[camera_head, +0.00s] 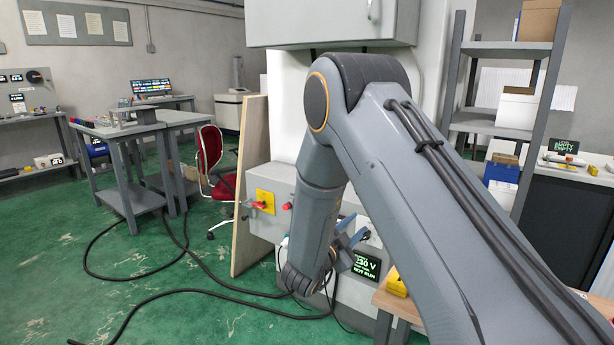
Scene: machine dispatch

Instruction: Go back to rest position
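My grey arm rises from the lower right, bends at a high elbow and reaches down in front of a light grey machine cabinet (262,228). My gripper (352,232) is at the arm's lower end, close in front of the cabinet's face as seen here. Only small blue-grey parts of it show beside the wrist, so its opening and anything between its fingers are unclear. The cabinet carries a yellow panel with a red switch (262,203), a red button (286,207) and a dark display (366,264) reading "230 V" and "NOT RUN".
A wooden panel (251,180) stands left of the cabinet. A wooden-topped table (398,306) is at lower right, partly behind my arm. Shelves (472,122) with boxes stand at right. Black cables (200,291) cross the green floor. A red chair (210,160) and grey workbenches (115,131) are farther left.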

